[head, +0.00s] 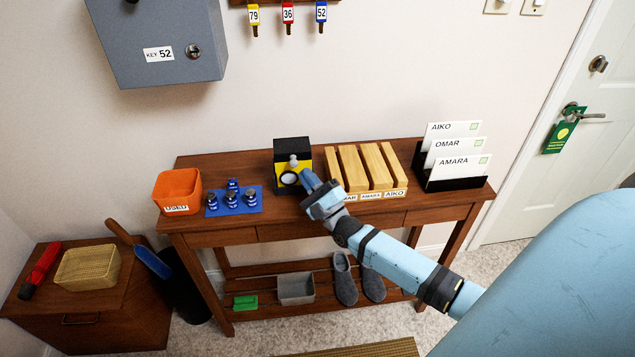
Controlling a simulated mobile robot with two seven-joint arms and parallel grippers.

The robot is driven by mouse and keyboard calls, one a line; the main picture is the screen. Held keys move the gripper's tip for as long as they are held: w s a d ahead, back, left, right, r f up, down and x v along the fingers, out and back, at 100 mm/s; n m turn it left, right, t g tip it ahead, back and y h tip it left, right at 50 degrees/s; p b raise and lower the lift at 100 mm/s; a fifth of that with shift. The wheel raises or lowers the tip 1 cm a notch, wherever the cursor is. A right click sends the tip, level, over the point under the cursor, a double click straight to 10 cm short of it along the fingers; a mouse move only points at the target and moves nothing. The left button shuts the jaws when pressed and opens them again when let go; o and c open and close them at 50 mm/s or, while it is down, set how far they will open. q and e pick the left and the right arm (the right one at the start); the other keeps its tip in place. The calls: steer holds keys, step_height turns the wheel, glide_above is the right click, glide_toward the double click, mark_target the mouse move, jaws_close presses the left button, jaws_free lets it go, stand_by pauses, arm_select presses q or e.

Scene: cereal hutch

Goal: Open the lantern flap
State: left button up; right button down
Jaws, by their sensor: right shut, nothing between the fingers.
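The lantern (292,152) is a small black and yellow box with a round lens on its front, standing near the middle of the wooden console table. My right gripper (303,178) is at the lantern's front, beside the lens. Its fingers are shut with nothing visible between them. I cannot tell whether the fingertips touch the lantern. The gripper and wrist cover the lower right part of its front. The flap cannot be made out clearly. My left gripper is not in view.
An orange bin (177,188) and a blue mat (250,206) with several small dark blue items stand left of the lantern. A slotted wooden rack (334,166) is close on its right. A black card holder (425,183) stands at the right end. A grey key box (130,30) hangs above left.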

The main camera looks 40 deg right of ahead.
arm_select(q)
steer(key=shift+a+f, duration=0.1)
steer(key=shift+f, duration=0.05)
arm_select(e)
steer(key=shift+w+r, duration=0.15)
steer(key=shift+w, duration=0.2)
arm_select(q)
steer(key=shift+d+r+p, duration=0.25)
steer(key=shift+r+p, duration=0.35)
steer(key=shift+p, duration=0.4)
arm_select(e)
steer(key=shift+r+m+g, duration=0.3)
steer(key=shift+r+m, duration=0.1)
steer(key=shift+r, duration=0.05)
